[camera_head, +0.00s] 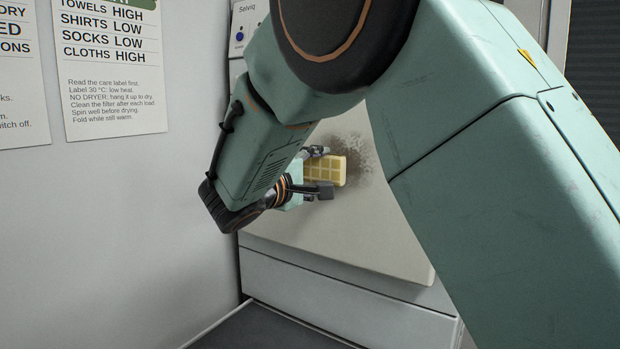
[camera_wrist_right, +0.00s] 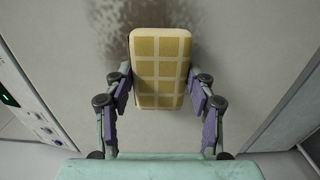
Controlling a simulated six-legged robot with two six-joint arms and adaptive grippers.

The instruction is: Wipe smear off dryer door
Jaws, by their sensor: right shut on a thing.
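My right gripper (camera_head: 318,172) is shut on a yellow sponge with a grid pattern (camera_head: 328,170). In the right wrist view the sponge (camera_wrist_right: 158,72) stands between the two fingers of the gripper (camera_wrist_right: 160,88). The pale dryer door (camera_head: 345,235) is behind it. A dark brown smear (camera_head: 360,158) spreads on the door around and to the right of the sponge. In the right wrist view the smear (camera_wrist_right: 118,38) lies beyond the sponge's far end. I cannot tell whether the sponge touches the door. My left gripper is not in view.
My right arm covers much of the head view and hides part of the door. Instruction sheets (camera_head: 110,75) hang on the wall at left. A control panel (camera_head: 240,35) sits at the top of the dryer. A pale front panel (camera_head: 330,300) is below the door.

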